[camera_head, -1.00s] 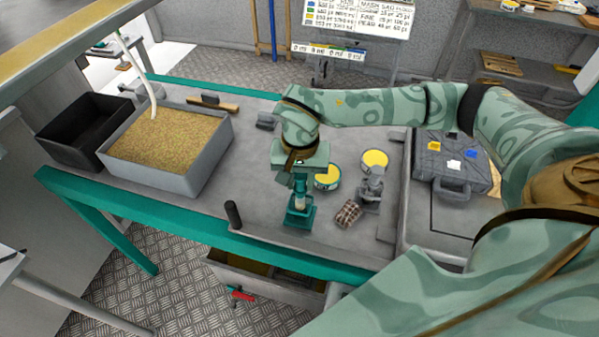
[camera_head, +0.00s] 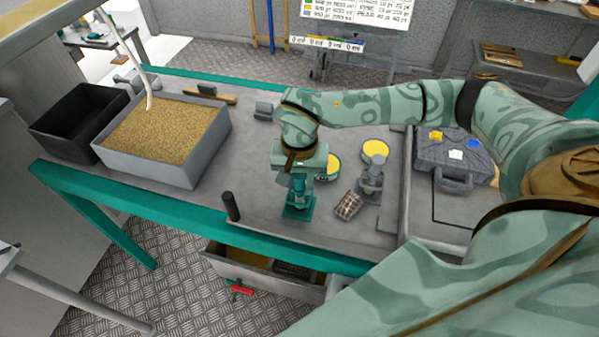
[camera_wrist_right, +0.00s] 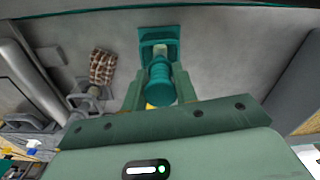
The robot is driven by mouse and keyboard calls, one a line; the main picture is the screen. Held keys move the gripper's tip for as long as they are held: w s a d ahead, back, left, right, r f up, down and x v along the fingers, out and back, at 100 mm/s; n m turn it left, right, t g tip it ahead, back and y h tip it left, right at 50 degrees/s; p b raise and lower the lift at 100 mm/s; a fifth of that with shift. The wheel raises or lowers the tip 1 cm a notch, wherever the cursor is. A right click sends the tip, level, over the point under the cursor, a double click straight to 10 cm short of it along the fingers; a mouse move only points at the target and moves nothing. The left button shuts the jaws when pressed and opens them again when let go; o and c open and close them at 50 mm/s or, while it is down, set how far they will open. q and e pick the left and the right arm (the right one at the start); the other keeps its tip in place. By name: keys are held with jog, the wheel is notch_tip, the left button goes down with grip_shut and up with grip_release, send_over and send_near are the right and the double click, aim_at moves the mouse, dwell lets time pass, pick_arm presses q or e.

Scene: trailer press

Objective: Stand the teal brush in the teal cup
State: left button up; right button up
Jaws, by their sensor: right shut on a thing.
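My right gripper (camera_head: 299,180) points down over the table and is shut on the teal brush. In the right wrist view the brush (camera_wrist_right: 160,84) shows as a ridged teal body between the two fingers, with a pale part at its lower end. The teal cup (camera_head: 298,210) stands on the table directly below the gripper. In the wrist view the cup (camera_wrist_right: 157,33) shows as a square teal shape at the brush's pale end. The brush's lower end overlaps the cup; I cannot tell how deep it is inside. My left gripper is not in view.
A yellow-topped can (camera_head: 331,166) is right behind the gripper. A grey stand (camera_head: 371,185) and a checked cloth (camera_head: 348,205) are to the right. A dark upright cylinder (camera_head: 231,206) stands at the front edge. A grey grain-filled tray (camera_head: 205,160) is at left.

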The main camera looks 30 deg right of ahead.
jog(key=shift+f, duration=0.3)
jog(key=o, duration=1.2)
jog(key=shift+c, duration=0.2)
notch_tip(320, 180, up, 16)
jog(key=p, duration=0.2)
jog(key=shift+r, duration=0.15)
jog(key=shift+s+a, duration=0.1)
